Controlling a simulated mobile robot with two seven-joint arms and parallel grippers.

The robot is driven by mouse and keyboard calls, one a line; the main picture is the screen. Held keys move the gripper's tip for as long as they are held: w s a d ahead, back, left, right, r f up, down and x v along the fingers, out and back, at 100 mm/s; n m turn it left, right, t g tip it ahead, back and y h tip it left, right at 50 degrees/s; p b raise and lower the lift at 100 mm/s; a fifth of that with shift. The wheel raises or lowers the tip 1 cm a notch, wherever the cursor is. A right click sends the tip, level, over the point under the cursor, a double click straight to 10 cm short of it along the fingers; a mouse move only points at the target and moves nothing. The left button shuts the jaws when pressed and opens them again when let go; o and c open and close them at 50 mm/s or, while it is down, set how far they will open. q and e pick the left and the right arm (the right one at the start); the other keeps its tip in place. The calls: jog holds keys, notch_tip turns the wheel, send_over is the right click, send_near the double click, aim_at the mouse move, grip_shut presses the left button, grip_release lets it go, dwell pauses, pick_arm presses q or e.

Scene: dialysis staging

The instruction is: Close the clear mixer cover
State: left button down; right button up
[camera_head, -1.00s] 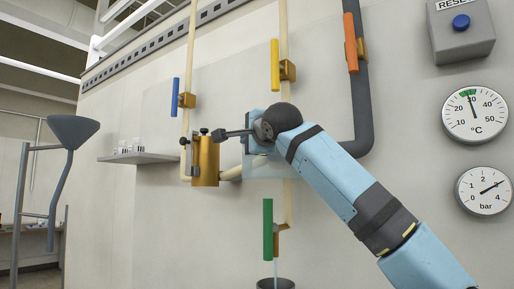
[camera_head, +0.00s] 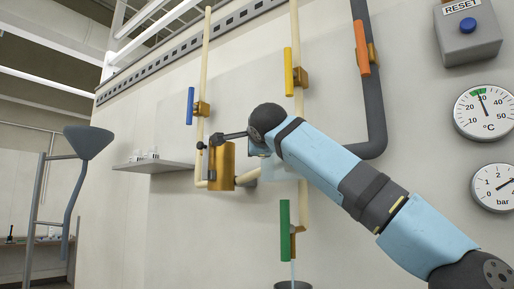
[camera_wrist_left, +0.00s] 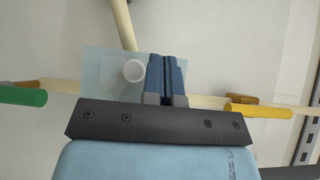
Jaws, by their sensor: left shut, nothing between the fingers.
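The brass mixer body (camera_head: 221,165) is on the wall pipe, with dark knobs and a dark rod at its top. The clear cover (camera_head: 281,172), a pale see-through panel, is right of the body, partly hidden behind my arm. In the left wrist view, the clear cover (camera_wrist_left: 98,62) shows nearly face-on with a round white knob (camera_wrist_left: 133,71). My left gripper (camera_wrist_left: 166,58) is shut and empty, its fingers just right of the knob in that view; I cannot tell whether they touch the panel. In the head view my wrist hides the fingers. My right gripper is not in view.
Blue (camera_head: 190,106), yellow (camera_head: 288,70), orange (camera_head: 362,48) and green (camera_head: 285,230) valve handles surround the mixer. A small shelf (camera_head: 152,166) is at left. A reset box (camera_head: 468,35) and gauges are at right.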

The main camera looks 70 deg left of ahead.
pick_arm(q)
jog(key=s+d, duration=0.6)
jog(key=s, duration=0.3)
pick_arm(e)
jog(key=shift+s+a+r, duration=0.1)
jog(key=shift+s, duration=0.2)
pick_arm(q)
jog(key=shift+a, duration=0.1)
